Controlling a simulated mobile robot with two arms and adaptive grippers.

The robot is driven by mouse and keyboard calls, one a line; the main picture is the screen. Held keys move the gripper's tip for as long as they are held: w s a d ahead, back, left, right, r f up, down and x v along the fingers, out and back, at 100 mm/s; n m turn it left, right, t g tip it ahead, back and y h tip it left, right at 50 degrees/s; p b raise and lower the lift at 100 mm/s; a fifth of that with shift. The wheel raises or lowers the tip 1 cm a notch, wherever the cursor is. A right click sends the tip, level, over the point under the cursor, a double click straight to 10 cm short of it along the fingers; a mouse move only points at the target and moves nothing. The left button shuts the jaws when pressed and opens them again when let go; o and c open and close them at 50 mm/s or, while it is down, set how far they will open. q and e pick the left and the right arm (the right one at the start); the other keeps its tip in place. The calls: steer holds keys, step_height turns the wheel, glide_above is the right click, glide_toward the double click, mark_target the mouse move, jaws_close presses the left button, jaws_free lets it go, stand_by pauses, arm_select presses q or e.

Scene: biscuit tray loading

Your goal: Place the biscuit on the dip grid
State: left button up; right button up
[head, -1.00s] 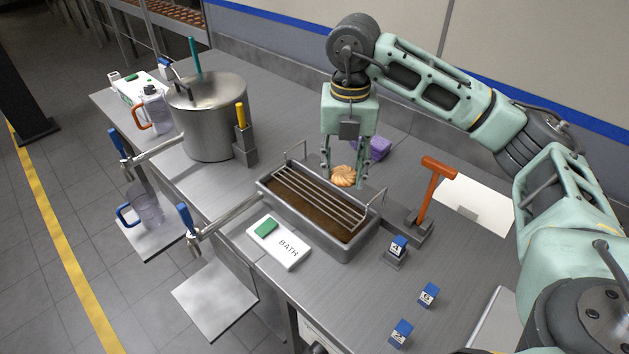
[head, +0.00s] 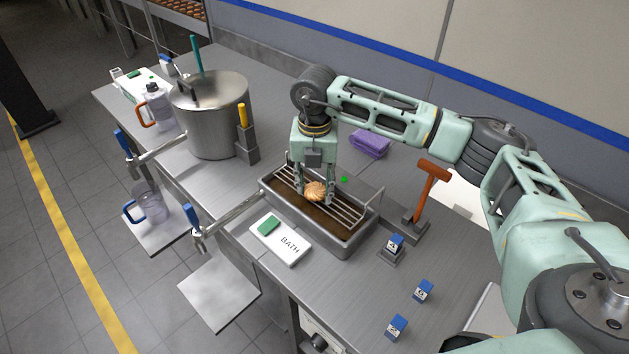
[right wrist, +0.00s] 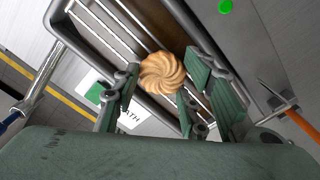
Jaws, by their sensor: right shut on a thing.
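The biscuit (head: 315,191) is round, golden and swirled. My right gripper (head: 315,194) is shut on it and points down over the dip grid (head: 345,212). In the right wrist view the biscuit (right wrist: 163,73) sits at the fingertips of the right gripper (right wrist: 160,85), with the grid bars (right wrist: 115,50) behind it. The grid is a wire rack with raised end handles, set in the grey bath (head: 322,248) above brown liquid. I cannot tell whether the biscuit touches the bars. My left gripper is not in view.
A BATH sign (head: 281,240) lies in front of the bath. An orange-handled tool (head: 430,188) stands to its right, a purple cloth (head: 370,143) behind, and a large steel pot (head: 210,115) at the left. Blue-topped blocks (head: 423,290) stand at the front right.

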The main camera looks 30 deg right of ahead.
mark_target(314, 188)
steer(key=shift+f, duration=0.1)
steer(key=o, duration=0.7)
steer(key=shift+r, duration=0.3)
step_height(314, 188, up, 12)
steer(key=b, duration=0.3)
steer(key=shift+f, duration=0.1)
steer(key=shift+f, duration=0.1)
